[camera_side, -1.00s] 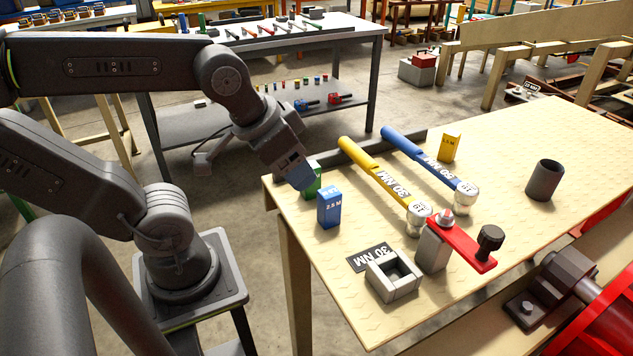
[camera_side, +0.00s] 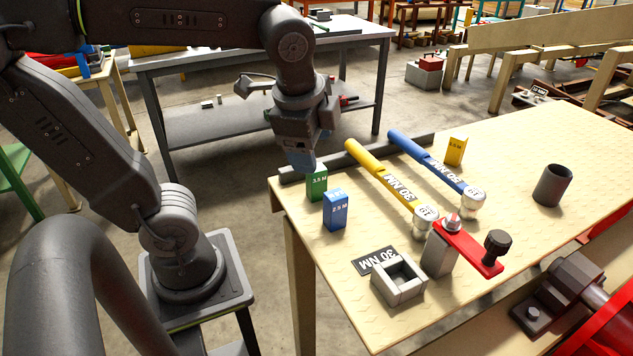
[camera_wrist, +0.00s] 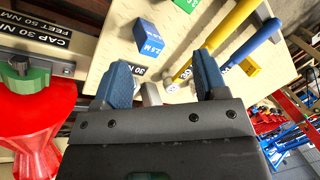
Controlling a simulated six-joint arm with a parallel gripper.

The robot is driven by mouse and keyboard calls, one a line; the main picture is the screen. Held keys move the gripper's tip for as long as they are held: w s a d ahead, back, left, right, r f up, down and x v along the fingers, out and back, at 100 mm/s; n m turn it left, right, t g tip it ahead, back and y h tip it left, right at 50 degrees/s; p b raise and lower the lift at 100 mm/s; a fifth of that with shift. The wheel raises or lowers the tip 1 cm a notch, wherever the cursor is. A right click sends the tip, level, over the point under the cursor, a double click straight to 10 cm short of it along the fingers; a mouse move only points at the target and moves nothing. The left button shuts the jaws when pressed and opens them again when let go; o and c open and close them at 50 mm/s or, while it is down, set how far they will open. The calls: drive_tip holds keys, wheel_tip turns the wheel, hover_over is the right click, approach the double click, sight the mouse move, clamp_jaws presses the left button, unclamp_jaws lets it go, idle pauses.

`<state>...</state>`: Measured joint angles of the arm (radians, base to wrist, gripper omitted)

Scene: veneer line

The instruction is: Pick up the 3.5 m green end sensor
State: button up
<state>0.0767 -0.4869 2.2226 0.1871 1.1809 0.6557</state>
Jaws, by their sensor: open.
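The green end sensor (camera_side: 317,185), a small upright block marked 3.5 M, stands near the table's far left corner. In the wrist view it shows only partly at the top edge (camera_wrist: 185,6). My gripper (camera_side: 301,165) points down, with its blue fingers just behind and above the green block in the side view; the exact gap cannot be told. In the wrist view my gripper (camera_wrist: 162,64) has its fingers apart with nothing held between them. A blue block (camera_side: 335,210), seemingly marked 2.5 M, stands close in front of the green one.
Yellow (camera_side: 384,182) and blue (camera_side: 436,172) wrenches lie right of the blocks. A yellow block (camera_side: 455,151) stands behind them. A grey square socket (camera_side: 398,281), a red bar fixture (camera_side: 468,247) and a dark cup (camera_side: 551,185) occupy the table.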

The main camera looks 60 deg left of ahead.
drive_tip(key=w+a+r+m+g+y, duration=0.1)
drive_tip(key=w+r+m+g+y, duration=0.15)
drive_tip(key=m, duration=0.65)
hover_over(316, 183)
drive_tip(key=w, duration=0.1)
wheel_tip(316, 183, down, 8)
drive_tip(key=shift+d+x, duration=0.2)
drive_tip(key=shift+x, duration=2.4)
drive_tip(key=shift+s+f, duration=0.1)
drive_tip(key=c, duration=1)
